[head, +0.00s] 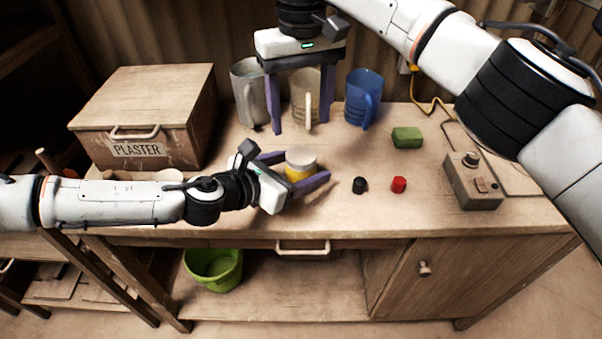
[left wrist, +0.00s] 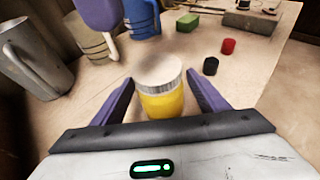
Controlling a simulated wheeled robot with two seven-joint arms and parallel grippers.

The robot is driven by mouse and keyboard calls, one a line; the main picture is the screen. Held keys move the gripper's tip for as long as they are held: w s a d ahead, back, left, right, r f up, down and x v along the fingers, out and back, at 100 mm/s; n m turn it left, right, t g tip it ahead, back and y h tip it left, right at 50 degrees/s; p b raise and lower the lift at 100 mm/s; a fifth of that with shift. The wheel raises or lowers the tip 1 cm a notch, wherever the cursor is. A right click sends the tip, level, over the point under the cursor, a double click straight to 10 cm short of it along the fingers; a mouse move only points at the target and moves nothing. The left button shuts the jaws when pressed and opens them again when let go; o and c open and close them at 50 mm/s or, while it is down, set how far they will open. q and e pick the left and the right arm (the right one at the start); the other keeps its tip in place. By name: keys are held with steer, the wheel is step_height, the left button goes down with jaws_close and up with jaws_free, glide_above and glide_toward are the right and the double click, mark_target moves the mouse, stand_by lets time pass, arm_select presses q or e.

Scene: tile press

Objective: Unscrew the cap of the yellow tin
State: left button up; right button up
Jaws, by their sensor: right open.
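The yellow tin (head: 299,166) stands upright on the bench with its pale grey cap (head: 301,156) on top. In the left wrist view the tin (left wrist: 163,105) and its cap (left wrist: 158,72) are between the purple fingers. My right gripper (head: 302,112) points down, open and empty, above and behind the tin near the mugs. A purple finger of it (left wrist: 100,14) shows at the top of the left wrist view.
Grey (head: 247,92), beige (head: 305,88) and blue (head: 364,97) mugs stand at the back. A plaster box (head: 140,110) is at the left. A green block (head: 407,138), black piece (head: 359,185), red piece (head: 399,184) and control box (head: 472,182) are at the right.

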mark_target(301, 154)
arm_select(q)
jaws_close()
arm_select(e)
steer(key=m, duration=2.7)
steer(key=shift+f, duration=4)
